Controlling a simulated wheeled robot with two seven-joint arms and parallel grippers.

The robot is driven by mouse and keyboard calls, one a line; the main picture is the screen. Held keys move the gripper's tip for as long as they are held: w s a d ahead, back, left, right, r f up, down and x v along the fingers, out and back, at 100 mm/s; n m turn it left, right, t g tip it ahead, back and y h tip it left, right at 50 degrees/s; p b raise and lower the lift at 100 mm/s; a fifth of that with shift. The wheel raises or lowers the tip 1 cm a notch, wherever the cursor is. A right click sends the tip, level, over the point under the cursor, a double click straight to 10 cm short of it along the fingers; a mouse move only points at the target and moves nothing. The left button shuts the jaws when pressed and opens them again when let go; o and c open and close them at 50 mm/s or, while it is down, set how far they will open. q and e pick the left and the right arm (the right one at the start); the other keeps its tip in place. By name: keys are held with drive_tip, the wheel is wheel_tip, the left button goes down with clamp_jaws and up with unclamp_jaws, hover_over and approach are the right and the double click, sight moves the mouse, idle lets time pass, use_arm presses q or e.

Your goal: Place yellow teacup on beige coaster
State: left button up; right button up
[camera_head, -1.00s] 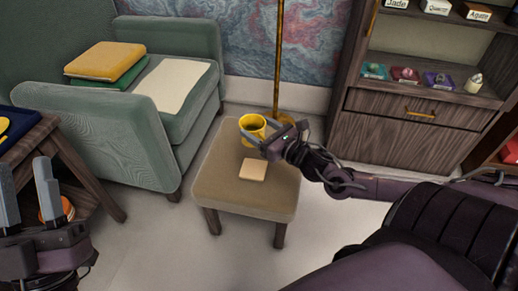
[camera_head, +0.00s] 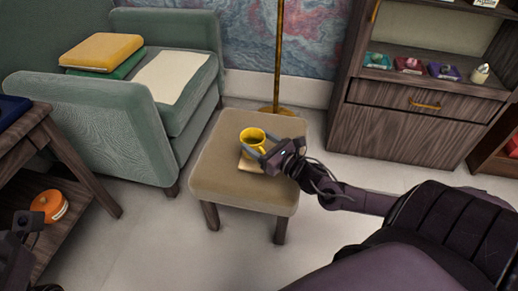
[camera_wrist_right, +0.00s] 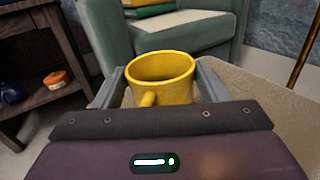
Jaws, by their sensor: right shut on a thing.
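The yellow teacup (camera_head: 253,138) is upright between the fingers of my right gripper (camera_head: 262,154), which is shut on it. The teacup also shows in the right wrist view (camera_wrist_right: 163,76), with its handle toward the wrist and a finger on each side. The beige coaster (camera_head: 246,163) lies on the stool top, directly below the cup in the head view and partly covered by cup and gripper. I cannot tell whether the cup touches it.
The square beige stool (camera_head: 215,172) has free room to the left and front of the coaster. A green armchair (camera_head: 95,120) stands left, a brass pole (camera_head: 278,60) behind, and a wooden cabinet (camera_head: 400,137) right. An orange round object (camera_head: 49,206) sits on the side table's lower shelf.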

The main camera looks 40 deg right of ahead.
sight(261, 153)
wheel_tip(261, 153, down, 3)
drive_tip(key=shift+f+b, duration=0.1)
drive_tip(key=shift+b, duration=0.5)
drive_tip(key=shift+f, duration=0.2)
drive_tip(key=shift+r, duration=0.1)
drive_tip(key=o, duration=1.2)
